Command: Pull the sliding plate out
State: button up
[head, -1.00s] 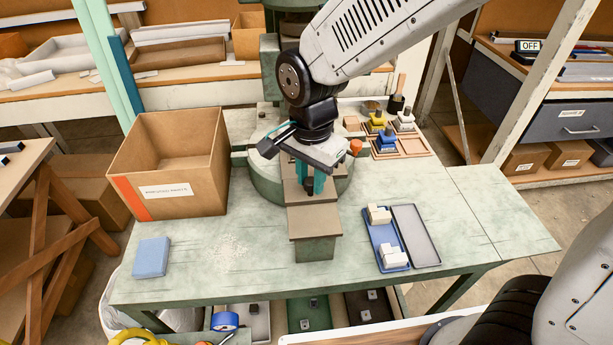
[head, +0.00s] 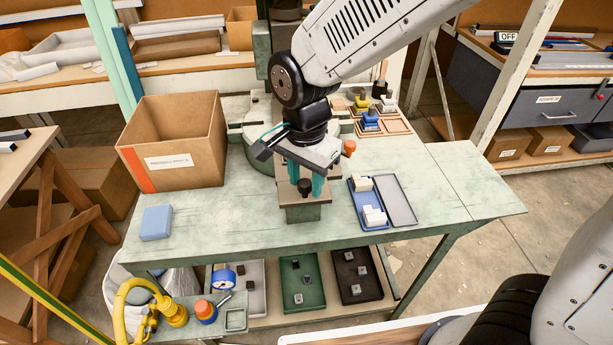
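The sliding plate (head: 290,197) is a flat brownish plate on the green bed at the front of the fly press (head: 262,100). A black knob (head: 304,188) stands upright near its front end. My gripper (head: 305,183) points down over the plate, its teal fingers on either side of the knob. It looks shut on the knob, though the contact itself is too small to see clearly. My gripper and wrist hide the rear of the plate and part of the press.
A cardboard box (head: 172,150) stands left of the press and a blue block (head: 156,222) lies front left. A blue tray (head: 366,217) with white parts and a grey tray (head: 397,202) lie right. A wooden fixture board (head: 385,125) is behind. The table's front edge is clear.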

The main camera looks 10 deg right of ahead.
jog(key=shift+o, duration=0.4)
jog(key=shift+a+r, duration=0.1)
notch_tip(320, 180, up, 8)
jog(key=shift+f, duration=0.2)
dwell(0.3)
jog(key=shift+s+f+n, duration=0.15)
jog(key=shift+s+n, duration=0.1)
jog(key=shift+n, duration=0.85)
jog(key=s+d+r+n, duration=0.2)
jog(key=s+d+n, duration=0.1)
jog(key=s+d, duration=0.4)
jog(key=s+d+r+n+t, duration=0.1)
jog(key=s+d, duration=0.6)
jog(key=d, duration=0.7)
jog(key=r+n, duration=0.1)
jog(key=n, duration=0.1)
jog(key=shift+s+d+r+n, duration=0.2)
jog(key=shift+d+r+n, duration=0.1)
jog(key=shift+r, duration=0.1)
